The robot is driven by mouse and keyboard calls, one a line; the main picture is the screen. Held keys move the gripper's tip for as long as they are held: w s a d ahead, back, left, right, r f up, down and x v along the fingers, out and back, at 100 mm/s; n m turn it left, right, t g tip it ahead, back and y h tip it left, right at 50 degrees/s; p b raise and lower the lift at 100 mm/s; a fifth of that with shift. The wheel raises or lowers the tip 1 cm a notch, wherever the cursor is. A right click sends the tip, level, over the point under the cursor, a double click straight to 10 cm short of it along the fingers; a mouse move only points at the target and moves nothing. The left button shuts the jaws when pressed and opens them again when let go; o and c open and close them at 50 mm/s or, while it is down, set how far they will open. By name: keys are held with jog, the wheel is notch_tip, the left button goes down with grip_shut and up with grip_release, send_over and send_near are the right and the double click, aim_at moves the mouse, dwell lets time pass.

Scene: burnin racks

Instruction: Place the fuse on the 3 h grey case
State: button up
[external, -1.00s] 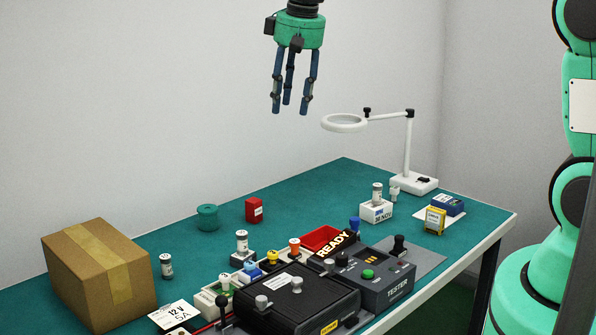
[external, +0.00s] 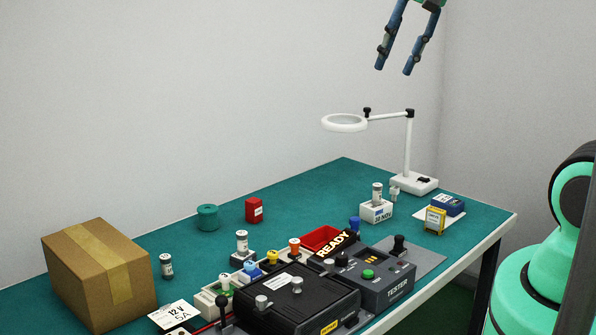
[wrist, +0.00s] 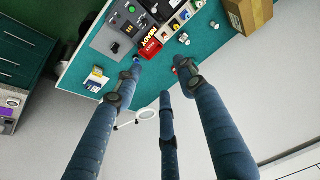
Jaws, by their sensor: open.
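Three white cylinders with grey caps look like fuses: one stands on the mat beside the cardboard box (external: 166,266), one stands on a small dark grey block (external: 243,258) near the table's middle (external: 242,241), and one stands on a white block labelled "28 NOV" (external: 377,213). I cannot tell which fuse is meant. No "3 h" mark is readable, so I cannot tell which is the 3 h grey case. My gripper (external: 394,69) is open and empty, high above the table's back right; its fingers also fill the wrist view (wrist: 160,78).
A magnifier lamp (external: 408,150) stands below my gripper. A tester (external: 385,285), a black case (external: 300,300), a red READY bin (external: 320,238) and a row of coloured knobs crowd the front. A green spool (external: 207,217) and red block (external: 253,210) stand behind. The mat's back is mostly clear.

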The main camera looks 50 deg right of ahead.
jog(key=s+t, duration=0.1)
jog(key=s, duration=1)
jog(key=shift+d+f, duration=0.4)
jog(key=shift+f, duration=0.1)
notch_tip(320, 180, down, 12)
jog(key=b, duration=1.2)
jog(key=shift+r, duration=0.2)
jog(key=shift+o, duration=0.5)
